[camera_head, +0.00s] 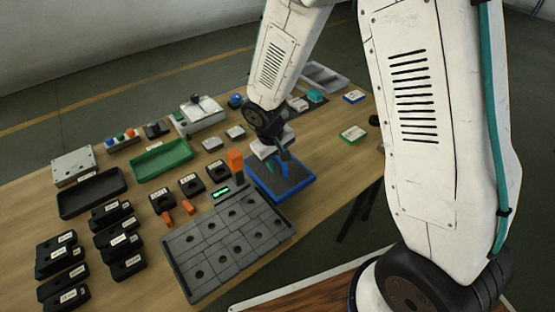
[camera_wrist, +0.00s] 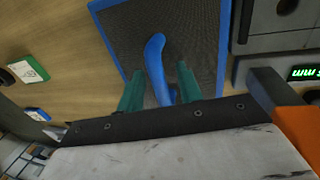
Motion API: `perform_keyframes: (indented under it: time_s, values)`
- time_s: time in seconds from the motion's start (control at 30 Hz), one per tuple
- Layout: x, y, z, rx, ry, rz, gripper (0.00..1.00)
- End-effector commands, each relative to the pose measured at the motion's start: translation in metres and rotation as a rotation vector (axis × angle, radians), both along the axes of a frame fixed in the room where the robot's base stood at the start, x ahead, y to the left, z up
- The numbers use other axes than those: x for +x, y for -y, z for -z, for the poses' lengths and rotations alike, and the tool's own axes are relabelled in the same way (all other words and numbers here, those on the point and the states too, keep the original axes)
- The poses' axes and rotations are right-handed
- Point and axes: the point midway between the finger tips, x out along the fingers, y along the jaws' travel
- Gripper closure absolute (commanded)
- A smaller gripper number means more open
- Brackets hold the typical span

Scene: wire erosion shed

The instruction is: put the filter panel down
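The filter panel (camera_head: 291,178) is a flat dark mesh square with a blue frame. In the head view it lies flat at the table's front side, by the grey block plate; I cannot tell for certain that its whole underside touches the table. In the wrist view the panel (camera_wrist: 205,30) fills the upper middle, with its curved blue handle (camera_wrist: 155,62) standing up from the mesh. My gripper (camera_wrist: 158,85) has its two teal fingers on either side of the handle, with narrow gaps showing, so it looks open. In the head view my gripper (camera_head: 277,165) is above the panel.
An orange block (camera_head: 236,162) and a small green-lit display (camera_head: 222,192) stand close to the panel's left. The grey block plate (camera_head: 228,240) lies at the front left. A green tray (camera_head: 162,159) sits farther left. Bare table shows right of the panel.

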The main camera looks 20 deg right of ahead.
Motion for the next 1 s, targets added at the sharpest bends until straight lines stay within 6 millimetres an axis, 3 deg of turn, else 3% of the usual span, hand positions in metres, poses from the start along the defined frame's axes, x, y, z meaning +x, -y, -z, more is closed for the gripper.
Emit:
perform_keyframes:
  time_s: [0.27, 0.7, 1.0]
  values:
    - [0.0, -0.002, -0.014, 0.001, 0.004, 0.001, 0.64]
    - [-0.005, -0.019, -0.1, 0.002, 0.005, 0.0, 0.64]
    - [-0.008, -0.022, -0.121, 0.0, 0.0, 0.0, 0.64]
